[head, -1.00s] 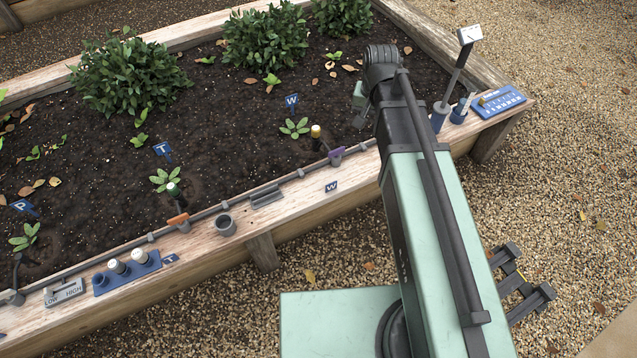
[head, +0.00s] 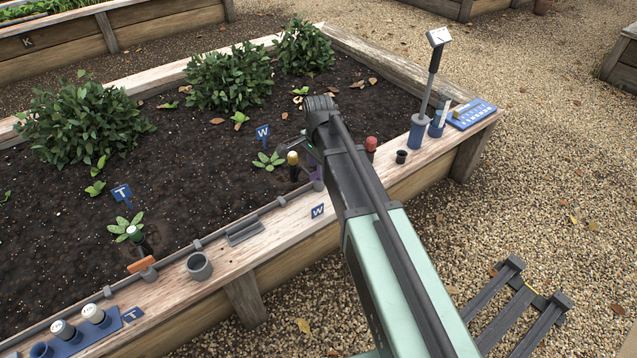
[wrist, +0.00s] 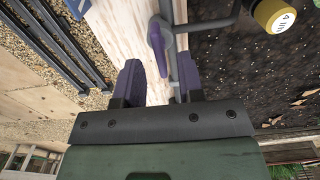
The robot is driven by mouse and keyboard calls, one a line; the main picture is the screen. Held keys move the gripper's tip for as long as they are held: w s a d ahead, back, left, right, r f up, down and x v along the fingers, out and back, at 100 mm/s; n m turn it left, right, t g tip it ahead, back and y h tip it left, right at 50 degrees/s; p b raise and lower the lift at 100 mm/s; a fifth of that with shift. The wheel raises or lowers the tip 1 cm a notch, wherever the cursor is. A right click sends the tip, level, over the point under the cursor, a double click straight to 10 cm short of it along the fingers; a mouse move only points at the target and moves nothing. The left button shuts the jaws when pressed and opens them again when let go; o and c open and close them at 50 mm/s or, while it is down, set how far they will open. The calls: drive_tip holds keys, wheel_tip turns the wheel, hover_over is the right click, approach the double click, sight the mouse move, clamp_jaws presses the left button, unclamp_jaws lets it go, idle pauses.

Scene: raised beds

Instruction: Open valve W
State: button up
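Valve W has a purple lever (wrist: 156,48) on the grey pipe along the bed's wooden edge. In the wrist view the lever points down the picture towards my gripper, roughly along the pipe. My gripper (wrist: 158,68) is open, with one dark purple finger either side of the lever's lower end in the picture; I cannot tell whether they touch it or are level with it. In the head view only a sliver of the purple lever (head: 316,173) shows beside my arm, which hides most of my gripper. A blue W sign (head: 263,133) stands in the soil; a W plate (head: 318,211) is on the edge.
A yellow-capped dripper (wrist: 275,14) stands close beside the valve. A red-capped piece (head: 371,145) and a black cup (head: 401,156) are right of my arm. Shrubs (head: 230,78) stand further back.

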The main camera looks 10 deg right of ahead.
wheel_tip(320, 180, down, 2)
drive_tip(key=shift+f+b, duration=0.15)
drive_tip(key=shift+b, duration=0.3)
clamp_jaws()
